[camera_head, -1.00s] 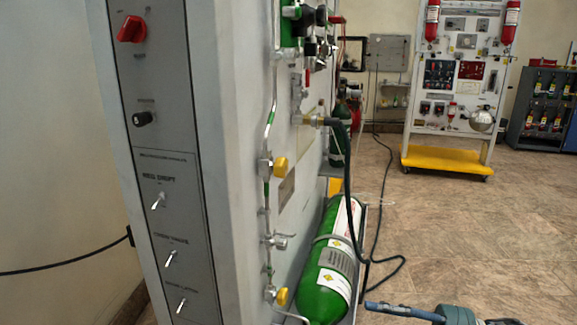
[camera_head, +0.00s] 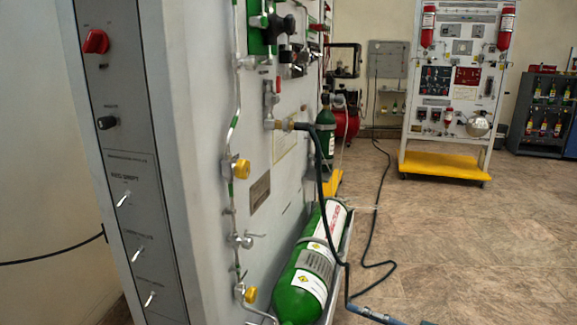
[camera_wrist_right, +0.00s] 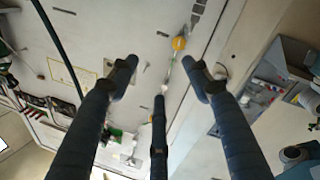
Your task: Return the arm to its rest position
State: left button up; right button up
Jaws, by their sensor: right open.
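My right gripper (camera_wrist_right: 160,80) fills the middle of the right wrist view. Its dark fingers are spread open with nothing between them. Behind it is the pale face of the trainer panel, with a yellow knob (camera_wrist_right: 178,43) near the right fingertip; the distance cannot be told. In the head view only a small blue-grey end of my arm or gripper (camera_head: 374,313) shows at the bottom edge, right of the green cylinder. The rest of it is below the picture. My left gripper is in neither view.
The trainer cabinet (camera_head: 165,170) stands at left, with switches, a red knob (camera_head: 95,41) and yellow knobs (camera_head: 243,169). A green cylinder (camera_head: 305,285) lies along its base. A dark hose (camera_head: 322,200) hangs to the floor. A wheeled board (camera_head: 455,95) stands behind. Floor at right is clear.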

jog(key=w+a+f+m+t+h, duration=0.2)
jog(key=a+f+m+t+h, duration=0.2)
jog(key=f+m+t+h, duration=0.25)
jog(key=s+d+f+m+g+h, duration=0.45)
jog(key=s+f+m, duration=0.2)
jog(key=s, duration=0.25)
jog(key=s+d+f+m+g+h, duration=0.3)
jog(key=s+f+m+h, duration=0.3)
jog(key=s, duration=0.4)
pick_arm(q)
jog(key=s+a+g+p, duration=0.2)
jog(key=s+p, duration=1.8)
jog(key=p, duration=1.8)
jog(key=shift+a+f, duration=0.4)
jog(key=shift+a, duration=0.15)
pick_arm(e)
jog(key=s+d+f+g, duration=0.2)
jog(key=s+g, duration=0.1)
jog(key=s, duration=1.3)
jog(key=s+d+f+g, duration=0.2)
jog(key=s+g, duration=0.1)
jog(key=s, duration=1.2)
jog(key=shift+s+d+f+g+y, duration=0.15)
jog(key=shift+s+d+g+y, duration=0.15)
jog(key=shift+s+d+g, duration=0.1)
